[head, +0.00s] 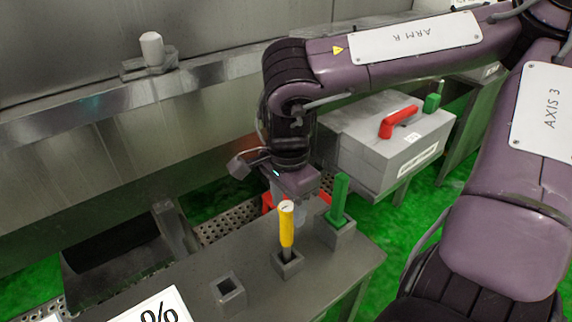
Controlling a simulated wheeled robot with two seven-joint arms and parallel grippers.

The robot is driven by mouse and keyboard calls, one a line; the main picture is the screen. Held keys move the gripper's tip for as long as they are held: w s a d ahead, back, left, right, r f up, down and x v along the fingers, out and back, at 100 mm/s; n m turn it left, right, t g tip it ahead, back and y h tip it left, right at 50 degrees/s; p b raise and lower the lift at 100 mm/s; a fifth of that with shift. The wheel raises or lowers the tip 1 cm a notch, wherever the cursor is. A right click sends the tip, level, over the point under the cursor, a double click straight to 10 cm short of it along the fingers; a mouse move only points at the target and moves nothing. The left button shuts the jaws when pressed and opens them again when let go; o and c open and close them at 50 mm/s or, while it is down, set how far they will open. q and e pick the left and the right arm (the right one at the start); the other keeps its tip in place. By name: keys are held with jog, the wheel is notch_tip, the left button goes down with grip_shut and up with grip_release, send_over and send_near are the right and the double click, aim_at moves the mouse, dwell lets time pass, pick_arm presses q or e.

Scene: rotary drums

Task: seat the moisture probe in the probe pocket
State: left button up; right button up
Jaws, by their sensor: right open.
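A yellow probe-like stick (286,228) with a pale top stands upright in a small grey square socket (288,264) on the grey bench. I take it for the moisture probe, but no readable label confirms this. An empty square socket (229,292) with a dark opening sits left of it, near a "%" sign; it may be the probe pocket. My right gripper (281,208) points down just behind the yellow stick, partly hidden by it. It is open, and I see nothing held in it. My left gripper is out of view.
A green stick (339,197) stands in another socket (336,233) to the right. A grey box (385,140) with a red handle (399,122) stands behind. A white knob (152,49) sits on the back ledge. The "%" sign (150,310) lies front left.

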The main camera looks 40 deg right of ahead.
aim_at(287, 240)
notch_tip(287, 240, down, 3)
jog(key=shift+w+r, duration=0.1)
jog(key=shift+f, duration=0.55)
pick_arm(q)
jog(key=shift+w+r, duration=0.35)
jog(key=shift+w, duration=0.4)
pick_arm(e)
grip_shut()
